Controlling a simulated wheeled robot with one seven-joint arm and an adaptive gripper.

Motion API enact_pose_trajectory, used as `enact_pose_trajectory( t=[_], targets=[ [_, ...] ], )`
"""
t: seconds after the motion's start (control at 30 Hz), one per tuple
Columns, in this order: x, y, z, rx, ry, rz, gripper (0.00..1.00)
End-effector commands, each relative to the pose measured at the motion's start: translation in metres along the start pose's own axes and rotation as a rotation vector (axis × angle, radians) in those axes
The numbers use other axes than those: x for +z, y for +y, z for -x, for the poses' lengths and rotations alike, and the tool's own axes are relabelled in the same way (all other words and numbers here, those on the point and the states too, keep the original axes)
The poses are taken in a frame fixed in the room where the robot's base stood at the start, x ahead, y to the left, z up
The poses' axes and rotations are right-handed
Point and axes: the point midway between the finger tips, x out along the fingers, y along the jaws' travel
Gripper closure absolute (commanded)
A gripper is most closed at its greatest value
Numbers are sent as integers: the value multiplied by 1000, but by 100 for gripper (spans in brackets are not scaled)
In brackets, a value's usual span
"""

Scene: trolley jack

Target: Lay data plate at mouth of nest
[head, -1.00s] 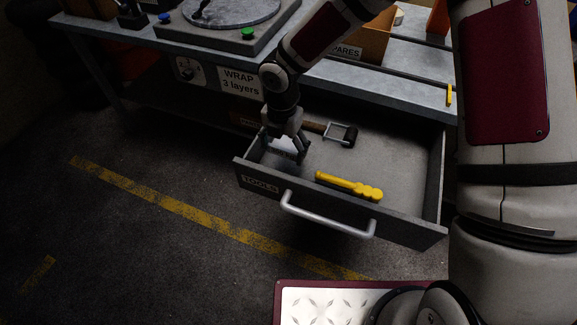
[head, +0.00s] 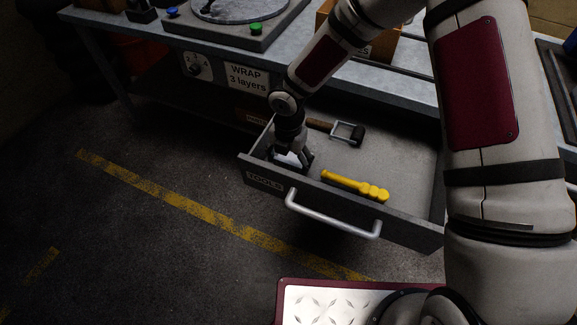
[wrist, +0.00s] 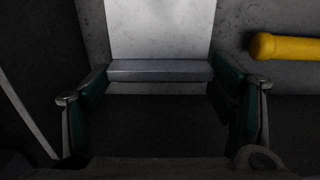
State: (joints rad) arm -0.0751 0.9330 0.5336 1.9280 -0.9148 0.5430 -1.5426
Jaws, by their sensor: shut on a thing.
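My gripper (head: 291,162) is inside the left part of the open drawer, pointing down. In the wrist view its two green-padded fingers (wrist: 160,78) are shut on the ends of a grey metal bar (wrist: 160,70). A pale flat plate (wrist: 160,28) runs from behind this bar to the top of the picture; I take bar and plate to be the data plate, but cannot tell whether they are one piece. In the head view only a small pale patch of it shows between the fingers. I cannot make out a nest in either view.
The drawer front (head: 262,182), marked TOOLS, has a silver handle (head: 333,220). In the drawer lie a yellow-handled tool (head: 355,187), right of my gripper, and a hammer (head: 322,125) at the back. The workbench (head: 400,87) overhangs the drawer's rear.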

Motion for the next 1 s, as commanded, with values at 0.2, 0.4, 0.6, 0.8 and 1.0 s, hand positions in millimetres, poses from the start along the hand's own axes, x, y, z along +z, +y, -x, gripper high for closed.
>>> enact_pose_trajectory(
  t=[0.2, 0.4, 0.6, 0.8, 1.0],
  targets=[
    [-1, 0, -26, 0, 1, 0, 51],
    [0, 0, -25, 1, 1, -1, 51],
    [0, 0, -30, 0, 1, -1, 18],
    [0, 0, -29, 0, 1, -1, 2],
    [0, 0, -29, 0, 1, -1, 2]
  ],
)
